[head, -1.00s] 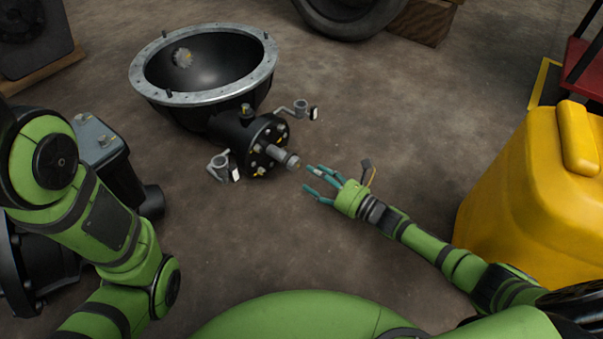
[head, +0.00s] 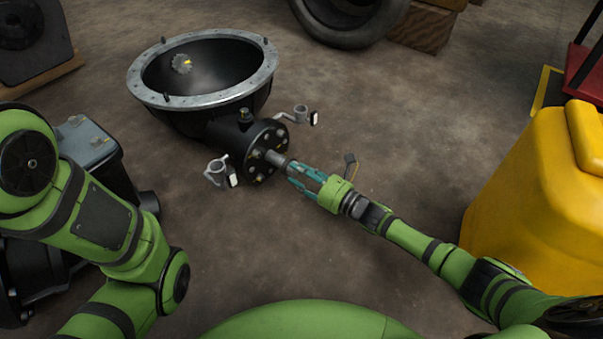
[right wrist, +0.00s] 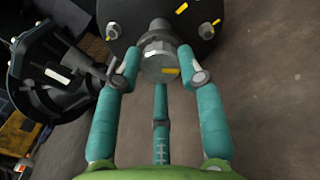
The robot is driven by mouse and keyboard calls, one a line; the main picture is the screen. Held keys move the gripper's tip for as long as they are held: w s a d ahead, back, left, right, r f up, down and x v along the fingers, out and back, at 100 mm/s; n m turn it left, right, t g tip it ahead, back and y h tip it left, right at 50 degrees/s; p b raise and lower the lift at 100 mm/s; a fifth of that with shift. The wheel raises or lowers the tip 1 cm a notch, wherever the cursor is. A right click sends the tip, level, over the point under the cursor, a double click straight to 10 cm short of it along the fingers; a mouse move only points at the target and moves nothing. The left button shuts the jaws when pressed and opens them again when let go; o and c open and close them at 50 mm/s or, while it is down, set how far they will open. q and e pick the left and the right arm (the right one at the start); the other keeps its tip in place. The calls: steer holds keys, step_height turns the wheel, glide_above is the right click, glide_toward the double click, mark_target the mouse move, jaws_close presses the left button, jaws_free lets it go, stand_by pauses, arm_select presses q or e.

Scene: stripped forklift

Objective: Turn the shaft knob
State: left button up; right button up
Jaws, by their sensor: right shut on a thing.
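The shaft knob (head: 277,159) is a grey metal cylinder sticking out of the round black bolted flange (head: 258,140) of a black housing. In the right wrist view the knob (right wrist: 160,64) shows its round end between the teal fingers. My right gripper (head: 293,167) is shut on the knob, reaching it from the lower right. In the right wrist view its fingertips (right wrist: 160,70) lie on both sides of the knob, with a third finger below. My left arm shows at the left of the head view, but its gripper is not in view.
A black bowl with a grey metal rim (head: 150,98) joins the housing. Two grey brackets (head: 217,171) (head: 301,114) stand beside the flange. A yellow container (head: 530,190) stands at the right. A black machine part (head: 95,150) is behind my left arm. Open floor lies between.

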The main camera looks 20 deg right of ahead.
steer(key=shift+n, duration=1.4)
steer(key=o, duration=1.2)
steer(key=shift+c, duration=0.2)
steer(key=shift+s, duration=0.1)
steer(key=v, duration=1.2)
steer(key=shift+d, duration=0.1)
